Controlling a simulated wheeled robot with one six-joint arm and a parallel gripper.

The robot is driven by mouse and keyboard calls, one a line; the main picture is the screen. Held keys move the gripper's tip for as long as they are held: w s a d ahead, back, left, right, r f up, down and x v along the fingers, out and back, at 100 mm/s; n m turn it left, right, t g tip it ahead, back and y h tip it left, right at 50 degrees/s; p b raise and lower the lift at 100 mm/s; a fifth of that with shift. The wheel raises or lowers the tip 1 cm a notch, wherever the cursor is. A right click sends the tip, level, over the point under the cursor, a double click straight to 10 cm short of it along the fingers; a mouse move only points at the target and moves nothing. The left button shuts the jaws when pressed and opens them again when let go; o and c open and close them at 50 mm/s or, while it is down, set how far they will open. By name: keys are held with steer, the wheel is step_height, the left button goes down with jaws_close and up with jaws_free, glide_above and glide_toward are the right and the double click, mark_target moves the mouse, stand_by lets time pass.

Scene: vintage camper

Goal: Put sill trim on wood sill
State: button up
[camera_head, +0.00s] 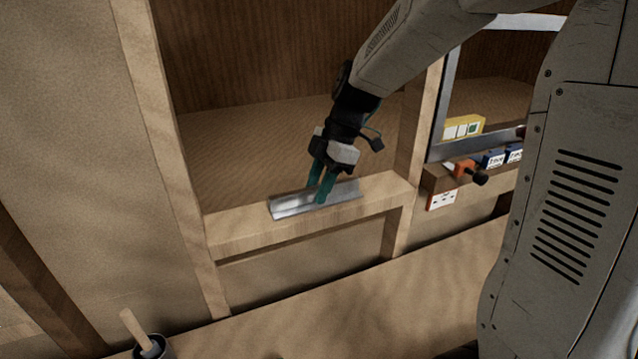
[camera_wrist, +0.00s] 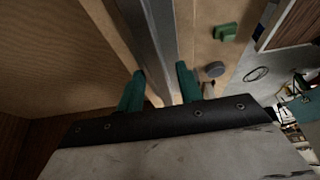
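The sill trim (camera_head: 288,204) is a shiny grey metal strip with an angled profile. In the head view it lies along the top of the wood sill (camera_head: 235,232), appearing to rest on it. My gripper (camera_head: 321,190) comes down from above at the trim's middle, with its two green fingers apart. In the wrist view the trim (camera_wrist: 160,35) runs away between the fingertips of my gripper (camera_wrist: 160,80). I cannot tell whether both fingers press on it. The fingers hide part of the trim.
Wooden posts (camera_head: 168,150) frame the sill on both sides. To the right are an outlet (camera_head: 442,198), an orange tool (camera_head: 465,168), blue boxes (camera_head: 494,158) and a yellow box (camera_head: 463,127). A dark container (camera_head: 152,349) stands at lower left. The lower wooden surface (camera_head: 330,315) is clear.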

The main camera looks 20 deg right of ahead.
steer(key=v, duration=1.1)
steer(key=s+f+m+h, duration=0.2)
steer(key=s+m, duration=0.7)
steer(key=s, duration=0.3)
steer(key=s+f+m+t+h, duration=0.1)
steer(key=s+f+m+h, duration=0.1)
steer(key=s+m, duration=0.7)
steer(key=s+a, duration=0.1)
steer(key=s, duration=0.3)
steer(key=shift+f, duration=0.3)
